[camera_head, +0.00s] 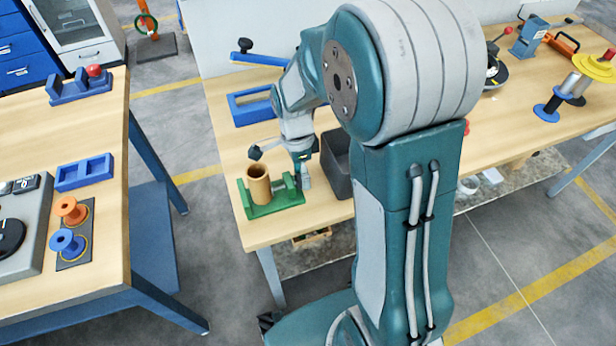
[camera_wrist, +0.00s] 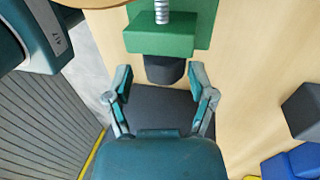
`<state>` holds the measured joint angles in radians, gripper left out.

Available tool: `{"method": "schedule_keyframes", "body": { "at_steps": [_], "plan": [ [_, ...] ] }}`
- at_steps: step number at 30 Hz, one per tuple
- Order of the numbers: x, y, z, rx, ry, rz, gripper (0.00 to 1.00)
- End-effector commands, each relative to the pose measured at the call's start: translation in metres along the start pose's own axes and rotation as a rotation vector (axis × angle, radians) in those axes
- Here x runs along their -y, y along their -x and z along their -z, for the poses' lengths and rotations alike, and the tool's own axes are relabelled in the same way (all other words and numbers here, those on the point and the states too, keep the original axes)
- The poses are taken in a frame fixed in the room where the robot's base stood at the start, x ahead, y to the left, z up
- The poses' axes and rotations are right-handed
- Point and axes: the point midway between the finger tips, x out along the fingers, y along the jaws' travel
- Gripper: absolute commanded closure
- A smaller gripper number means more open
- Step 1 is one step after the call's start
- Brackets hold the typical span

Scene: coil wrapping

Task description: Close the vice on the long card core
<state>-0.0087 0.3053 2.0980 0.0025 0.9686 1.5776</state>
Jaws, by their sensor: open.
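The long card core (camera_head: 259,184) is a brown open tube standing upright at the vice. The green vice (camera_head: 275,208) sits near the left front corner of the middle bench. I cannot tell whether its jaw touches the core. In the wrist view, the vice (camera_wrist: 185,45) shows a grey threaded screw (camera_wrist: 162,12) and a dark knob-like end (camera_wrist: 165,70) on its near side. My gripper (camera_wrist: 160,72) is open, with one finger on each side of this dark end and no clear contact. My arm hides part of the bench in the head view.
A dark bin (camera_head: 337,168) stands right of the vice. An open aisle separates the benches.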

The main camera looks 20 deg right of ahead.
Motion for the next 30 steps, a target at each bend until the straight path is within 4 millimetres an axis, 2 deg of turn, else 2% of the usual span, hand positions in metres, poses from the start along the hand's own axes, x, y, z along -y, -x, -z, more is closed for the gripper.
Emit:
{"method": "schedule_keyframes", "body": {
  "at_steps": [7, 18, 30],
  "plan": [
    [-0.0008, 0.0004, 0.0, 0.0, 0.0, 0.021, 0.29],
    [-0.0066, -0.0017, -0.0001, 0.0, 0.0, 0.299, 0.29],
    [-0.0075, -0.0023, 0.0, 0.0, 0.0, 0.356, 0.29]
  ]
}}
